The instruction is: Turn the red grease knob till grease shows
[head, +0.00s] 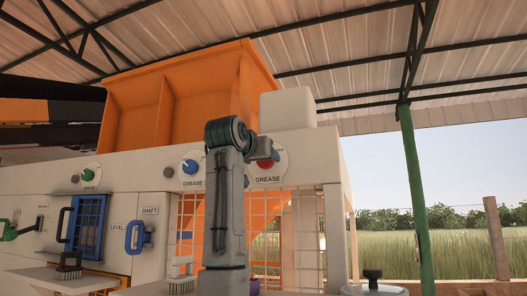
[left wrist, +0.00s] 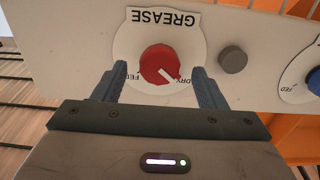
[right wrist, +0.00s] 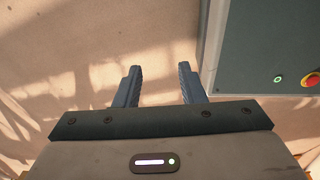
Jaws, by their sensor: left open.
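The red grease knob (left wrist: 158,62) sits on a round white dial marked GREASE, FED and DRY, upside down in the left wrist view. Its white pointer line points toward DRY. My left gripper (left wrist: 159,70) is open, with one finger on each side of the knob; I cannot tell whether they touch it. In the head view the knob (head: 265,163) shows beside my left arm, which hides part of the panel. A grey round stud (left wrist: 232,60) sits beside the dial; no grease shows on it. My right gripper (right wrist: 159,72) is open and empty, above the floor.
A blue knob (head: 190,166) on another GREASE dial and a green knob (head: 88,174) are further left. An orange hopper (head: 180,95) stands on top. In the right wrist view a grey-green cabinet (right wrist: 255,50) with a red stop button (right wrist: 311,80) is close by.

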